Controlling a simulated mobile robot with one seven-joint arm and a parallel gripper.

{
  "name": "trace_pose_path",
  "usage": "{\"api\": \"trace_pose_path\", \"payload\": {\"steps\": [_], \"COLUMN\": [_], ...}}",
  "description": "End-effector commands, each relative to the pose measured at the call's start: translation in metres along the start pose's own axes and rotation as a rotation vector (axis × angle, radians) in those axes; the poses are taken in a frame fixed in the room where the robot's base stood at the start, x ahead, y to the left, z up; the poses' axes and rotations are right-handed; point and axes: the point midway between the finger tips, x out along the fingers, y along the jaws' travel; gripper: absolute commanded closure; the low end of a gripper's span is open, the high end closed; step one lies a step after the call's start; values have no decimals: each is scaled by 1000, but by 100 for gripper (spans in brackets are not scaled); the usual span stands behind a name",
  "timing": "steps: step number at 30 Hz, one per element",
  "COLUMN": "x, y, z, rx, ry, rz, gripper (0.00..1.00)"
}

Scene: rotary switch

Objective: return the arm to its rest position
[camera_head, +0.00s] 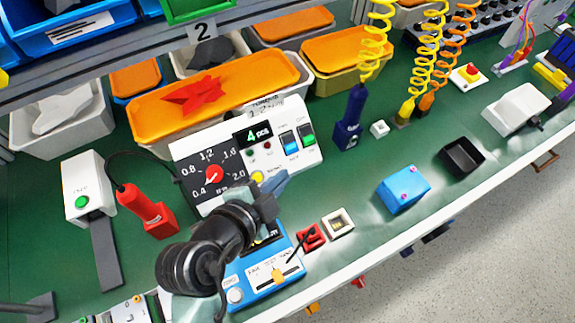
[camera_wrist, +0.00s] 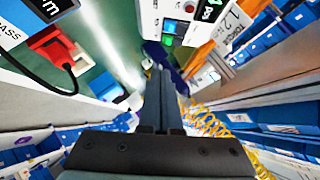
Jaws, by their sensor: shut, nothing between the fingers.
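My gripper (camera_head: 274,188) is above the green bench, in front of the white control box (camera_head: 217,146). Its fingers are shut with nothing between them. In the wrist view the shut fingers (camera_wrist: 161,90) point away from the camera toward the bench and the boxes. The red rotary knob (camera_head: 213,173) sits on the black dial at the left of the control box. My arm hides part of the blue device (camera_head: 262,296) below the gripper.
A red tool (camera_head: 148,211) and a white box with a green button (camera_head: 88,188) stand at left. A dark blue screwdriver (camera_head: 349,118) hangs on a yellow coiled cord. A blue box (camera_head: 403,189) and black tray (camera_head: 461,157) lie at right. Bare green bench lies between.

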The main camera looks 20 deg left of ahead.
Motion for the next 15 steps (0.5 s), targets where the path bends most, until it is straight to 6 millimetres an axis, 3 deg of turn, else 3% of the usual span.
{"api": "trace_pose_path", "payload": {"steps": [5,15], "x": [-11,-11], "y": [2,2], "z": [0,0], "rx": [0,0], "ry": [0,0], "rz": [0,0], "gripper": [100,100]}}
